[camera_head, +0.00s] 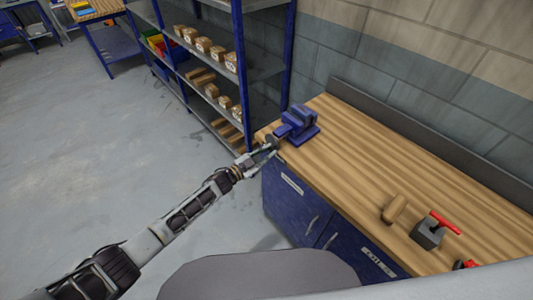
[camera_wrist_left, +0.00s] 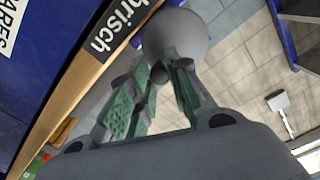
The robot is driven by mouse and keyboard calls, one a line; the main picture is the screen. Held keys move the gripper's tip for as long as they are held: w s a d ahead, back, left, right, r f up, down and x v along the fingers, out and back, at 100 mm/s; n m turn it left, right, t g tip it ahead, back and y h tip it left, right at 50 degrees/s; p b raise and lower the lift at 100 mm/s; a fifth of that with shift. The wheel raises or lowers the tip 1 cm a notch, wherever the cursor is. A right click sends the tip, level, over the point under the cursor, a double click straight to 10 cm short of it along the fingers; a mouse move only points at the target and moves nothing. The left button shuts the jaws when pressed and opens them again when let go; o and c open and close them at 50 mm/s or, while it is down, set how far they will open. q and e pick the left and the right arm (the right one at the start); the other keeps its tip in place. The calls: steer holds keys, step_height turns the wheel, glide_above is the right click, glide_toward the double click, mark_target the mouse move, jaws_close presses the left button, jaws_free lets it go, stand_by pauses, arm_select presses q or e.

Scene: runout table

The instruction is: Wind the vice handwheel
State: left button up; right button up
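The blue vice (camera_head: 303,124) stands at the far left end of the wooden workbench. Its dark handwheel (camera_head: 271,141) is small and partly hidden at the bench edge. My left gripper (camera_head: 266,152) reaches in from the left and is at the handwheel. In the left wrist view, a grey rounded part (camera_wrist_left: 178,34), seemingly the handwheel, lies just beyond the fingertips. A small dark knob (camera_wrist_left: 158,73) shows between the green-padded fingers of the left gripper (camera_wrist_left: 165,80). I cannot tell whether the pads touch it. My right gripper is out of view.
The workbench (camera_head: 370,150) has blue cabinets below and a wall behind. A wooden block (camera_head: 393,209) and a grey tool with a red handle (camera_head: 428,233) lie nearer on it. A blue shelf rack (camera_head: 238,70) with boxes stands beyond the vice. Floor on the left is clear.

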arm_select(q)
steer(key=shift+o, duration=1.2)
steer(key=m+b, duration=0.3)
steer(key=m, duration=0.3)
steer(key=shift+m+b, duration=0.4)
